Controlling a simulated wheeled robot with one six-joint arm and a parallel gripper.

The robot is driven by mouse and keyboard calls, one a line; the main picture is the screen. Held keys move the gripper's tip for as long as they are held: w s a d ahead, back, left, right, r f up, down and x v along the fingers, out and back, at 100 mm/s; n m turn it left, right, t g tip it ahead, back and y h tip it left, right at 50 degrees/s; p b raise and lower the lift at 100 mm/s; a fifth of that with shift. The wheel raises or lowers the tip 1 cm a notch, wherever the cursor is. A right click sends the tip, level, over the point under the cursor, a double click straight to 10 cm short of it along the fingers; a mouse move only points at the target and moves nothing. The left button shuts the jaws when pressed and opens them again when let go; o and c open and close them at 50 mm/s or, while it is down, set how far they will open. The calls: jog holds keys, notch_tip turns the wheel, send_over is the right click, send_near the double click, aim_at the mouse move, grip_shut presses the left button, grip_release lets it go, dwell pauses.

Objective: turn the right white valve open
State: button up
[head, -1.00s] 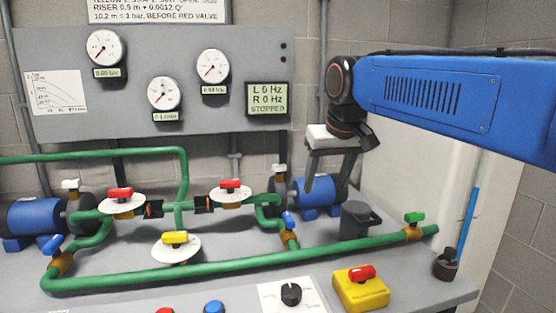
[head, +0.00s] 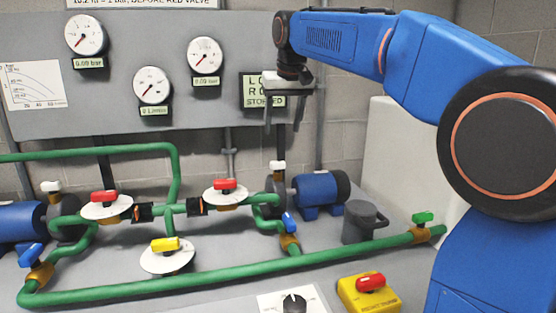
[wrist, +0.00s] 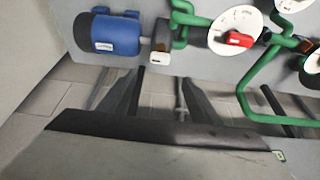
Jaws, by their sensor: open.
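The right white valve (head: 278,166) is a small white handle on top of the right pump, beside its blue motor (head: 322,190). In the wrist view the white handle (wrist: 160,57) shows on a brown body at the motor's end. My gripper (head: 294,122) is open and empty, pointing down. In the head view it appears above the white valve and in front of the display, clearly apart from the handle.
Red valves (head: 225,185), a yellow valve (head: 166,244) and a blue valve (head: 290,221) sit on green pipes nearby. A grey can (head: 362,222) stands right of the motor. The gauge panel (head: 220,112) stands behind. A green valve (head: 422,218) is farther right.

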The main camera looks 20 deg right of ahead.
aim_at(278, 161)
jog(key=x, duration=1.3)
jog(key=shift+w+f, duration=0.15)
jog(key=shift+f, duration=0.2)
jog(key=shift+c, duration=0.6)
jog(key=c, duration=0.9)
